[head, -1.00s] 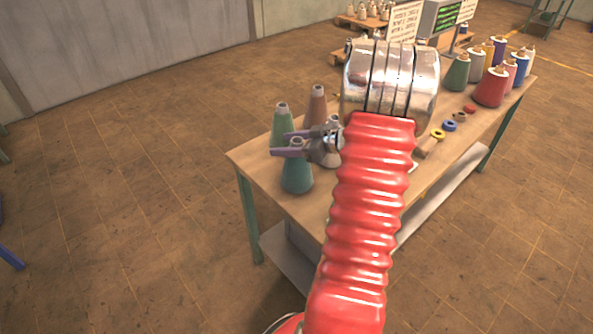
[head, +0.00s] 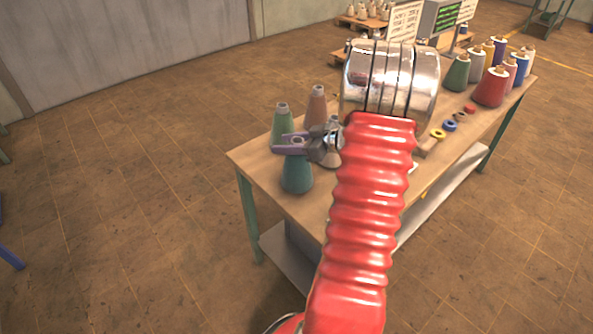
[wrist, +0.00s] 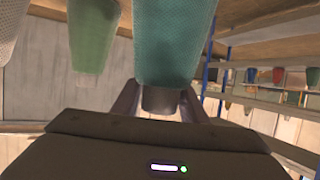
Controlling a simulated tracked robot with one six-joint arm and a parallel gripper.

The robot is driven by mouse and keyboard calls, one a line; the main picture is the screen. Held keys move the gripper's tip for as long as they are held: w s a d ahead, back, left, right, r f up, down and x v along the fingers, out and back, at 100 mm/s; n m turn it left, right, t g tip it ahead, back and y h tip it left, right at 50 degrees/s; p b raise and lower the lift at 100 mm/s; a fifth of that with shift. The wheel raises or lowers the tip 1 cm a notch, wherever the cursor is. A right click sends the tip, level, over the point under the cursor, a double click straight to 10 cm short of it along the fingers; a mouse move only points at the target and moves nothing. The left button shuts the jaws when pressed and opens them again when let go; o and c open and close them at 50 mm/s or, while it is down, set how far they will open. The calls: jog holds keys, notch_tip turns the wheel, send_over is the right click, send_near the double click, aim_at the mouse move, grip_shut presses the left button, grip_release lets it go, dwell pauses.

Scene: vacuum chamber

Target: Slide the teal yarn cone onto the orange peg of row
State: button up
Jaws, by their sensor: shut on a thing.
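The teal yarn cone (head: 297,174) stands upright at the near left end of the wooden table. My gripper (head: 294,145) is shut on its narrow grey tip, with one purple-grey finger on each side. In the wrist view, which looks upside down, the teal cone (wrist: 170,40) fills the upper middle and its tip sits between the fingers (wrist: 160,102). I cannot make out the orange peg; my red arm and silver wrist cover the middle of the table in the head view.
Close behind the teal cone stand a green cone (head: 282,127), a brownish cone (head: 317,108) and a partly hidden pale cone. Several coloured rings (head: 449,126) lie along the table. Several cones, including a red one (head: 490,88), stand at the far right end.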

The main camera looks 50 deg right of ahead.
jog(key=shift+s+f, duration=0.1)
jog(key=shift+f, duration=0.1)
grip_shut()
jog(key=shift+f, duration=0.15)
notch_tip(320, 180, up, 11)
jog(key=shift+f, duration=0.2)
dwell(0.5)
dwell(0.3)
